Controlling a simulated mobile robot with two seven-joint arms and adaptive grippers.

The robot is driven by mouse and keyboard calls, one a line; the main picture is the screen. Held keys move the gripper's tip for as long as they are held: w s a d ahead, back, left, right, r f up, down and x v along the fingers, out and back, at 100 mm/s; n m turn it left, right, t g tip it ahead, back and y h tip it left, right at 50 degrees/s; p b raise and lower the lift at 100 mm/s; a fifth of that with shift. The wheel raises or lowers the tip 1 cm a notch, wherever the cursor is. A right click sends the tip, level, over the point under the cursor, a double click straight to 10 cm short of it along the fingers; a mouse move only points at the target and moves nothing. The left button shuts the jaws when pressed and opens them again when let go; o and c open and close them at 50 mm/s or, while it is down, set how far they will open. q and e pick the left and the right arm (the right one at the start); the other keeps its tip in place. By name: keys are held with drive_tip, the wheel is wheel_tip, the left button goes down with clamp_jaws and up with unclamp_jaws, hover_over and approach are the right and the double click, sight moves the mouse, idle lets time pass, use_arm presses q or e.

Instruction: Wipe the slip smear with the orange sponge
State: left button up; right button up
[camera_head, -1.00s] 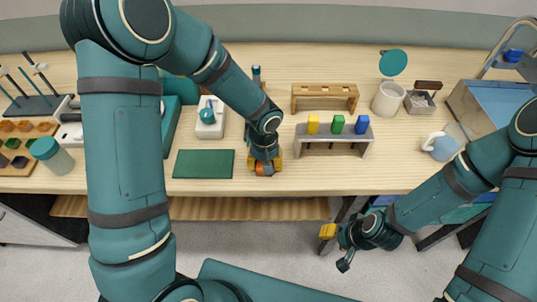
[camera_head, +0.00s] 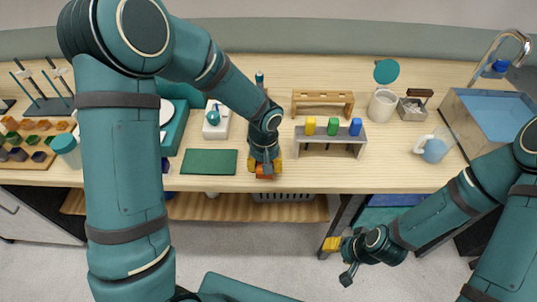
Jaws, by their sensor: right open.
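My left gripper (camera_head: 264,165) points down at the front part of the wooden bench, with a yellow finger showing on each side. The orange sponge (camera_head: 264,173) shows as a small orange patch between and below these fingers. I cannot tell whether they press on it. The slip smear cannot be made out; the gripper and arm hide part of the bench top. My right gripper (camera_head: 338,260) is open and empty, out in front of the bench and below its edge, over the floor.
A green mat (camera_head: 209,162) lies left of the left gripper. A grey rack (camera_head: 312,142) with yellow, green and blue blocks stands to its right. Bench between rack and pitcher is clear.

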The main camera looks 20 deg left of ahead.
use_arm(q)
drive_tip(key=shift+r+p, duration=1.15)
drive_tip(key=shift+r, duration=0.85)
drive_tip(key=shift+f, duration=0.1)
